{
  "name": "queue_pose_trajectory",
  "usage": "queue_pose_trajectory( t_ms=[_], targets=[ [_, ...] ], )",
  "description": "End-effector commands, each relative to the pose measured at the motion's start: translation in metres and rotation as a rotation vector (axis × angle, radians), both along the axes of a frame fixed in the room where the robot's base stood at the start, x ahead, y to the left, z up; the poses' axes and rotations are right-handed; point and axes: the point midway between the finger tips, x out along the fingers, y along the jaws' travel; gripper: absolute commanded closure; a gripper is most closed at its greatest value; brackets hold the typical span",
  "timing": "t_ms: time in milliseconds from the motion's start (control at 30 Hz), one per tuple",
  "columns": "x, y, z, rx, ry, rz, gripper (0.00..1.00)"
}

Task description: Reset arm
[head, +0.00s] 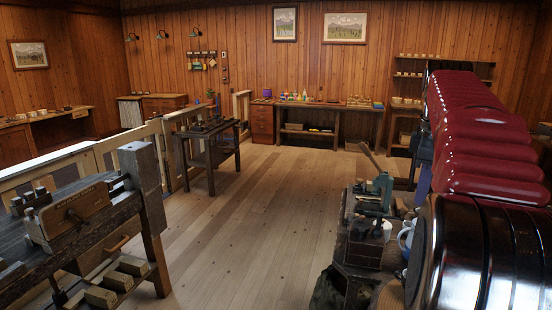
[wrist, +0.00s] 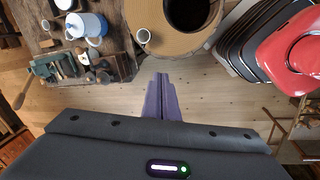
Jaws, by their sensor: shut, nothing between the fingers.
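My gripper (wrist: 161,78) shows in the wrist view as two grey-purple fingers lying together, with nothing between them. It hangs over plain wooden floor, just below a round wooden-topped thing with a dark opening (wrist: 187,12). A worn workbench (wrist: 112,48) is up and left of the fingers, apart from them. I cannot make out my gripper with certainty in the head view.
The workbench holds a green vise (head: 377,192), a blue-and-white pot (wrist: 87,25) and a white mug (wrist: 143,36). Glossy red and black ribbed shapes, unclear to me, fill the right side. Another bench (head: 85,225) stands left. The middle floor (head: 250,215) is clear.

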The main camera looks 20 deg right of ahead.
Motion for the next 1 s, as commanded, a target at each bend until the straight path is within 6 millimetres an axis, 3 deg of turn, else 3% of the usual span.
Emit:
queue_pose_trajectory(
  t_ms=[33, 200, 467, 767, 1000],
  targets=[
    [0.007, 0.02, 0.0, -0.002, -0.014, -0.008, 1.0],
    [0.022, 0.079, -0.008, -0.001, -0.067, -0.072, 1.0],
    [0.029, 0.167, -0.029, 0.024, -0.152, -0.164, 1.0],
    [0.014, 0.261, -0.065, 0.083, -0.249, -0.27, 1.0],
    [-0.012, 0.326, -0.104, 0.156, -0.318, -0.352, 1.0]
  ],
)
